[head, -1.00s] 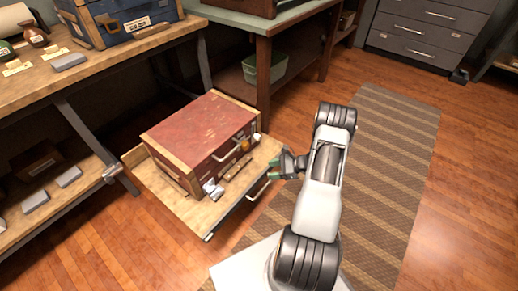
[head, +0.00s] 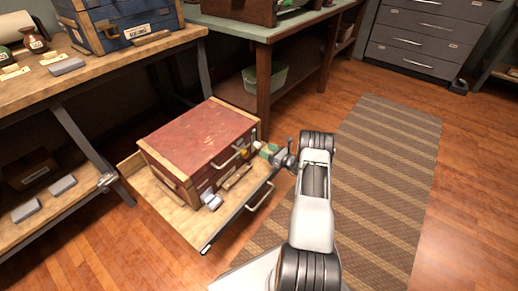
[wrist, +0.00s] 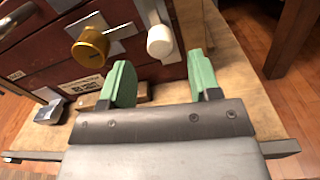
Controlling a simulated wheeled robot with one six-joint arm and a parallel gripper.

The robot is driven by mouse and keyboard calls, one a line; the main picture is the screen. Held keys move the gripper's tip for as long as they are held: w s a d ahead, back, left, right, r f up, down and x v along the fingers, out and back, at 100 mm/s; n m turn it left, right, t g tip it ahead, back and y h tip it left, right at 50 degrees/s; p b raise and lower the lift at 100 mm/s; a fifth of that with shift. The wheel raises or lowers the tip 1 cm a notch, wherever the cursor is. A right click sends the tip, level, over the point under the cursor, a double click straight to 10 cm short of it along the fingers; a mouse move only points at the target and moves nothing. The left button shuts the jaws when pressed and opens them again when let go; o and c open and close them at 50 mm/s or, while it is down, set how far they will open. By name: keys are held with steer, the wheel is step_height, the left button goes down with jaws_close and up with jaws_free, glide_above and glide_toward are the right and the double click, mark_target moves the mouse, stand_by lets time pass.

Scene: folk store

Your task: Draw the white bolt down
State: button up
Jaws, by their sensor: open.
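The white bolt (wrist: 160,44) shows as a rounded white knob on a pale plate on the front of a red wooden chest (head: 200,138). In the wrist view it lies just beyond my gripper (wrist: 161,72), between the lines of its two green fingers. The fingers are open, one on either side, and I cannot tell if either touches the bolt. A brass knob (wrist: 91,46) sits left of the bolt.
The chest stands on a wooden pull-out board (head: 165,209) with a metal handle (head: 260,197) on its front edge. A silver latch part (wrist: 50,112) sits low on the left. A table leg (wrist: 291,40) stands close on the right. The striped rug (head: 385,150) is clear.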

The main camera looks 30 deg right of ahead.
mark_target(259, 148)
steer(key=shift+b+x, duration=0.6)
steer(key=shift+x, duration=2)
steer(key=shift+c, duration=0.3)
jaws_close()
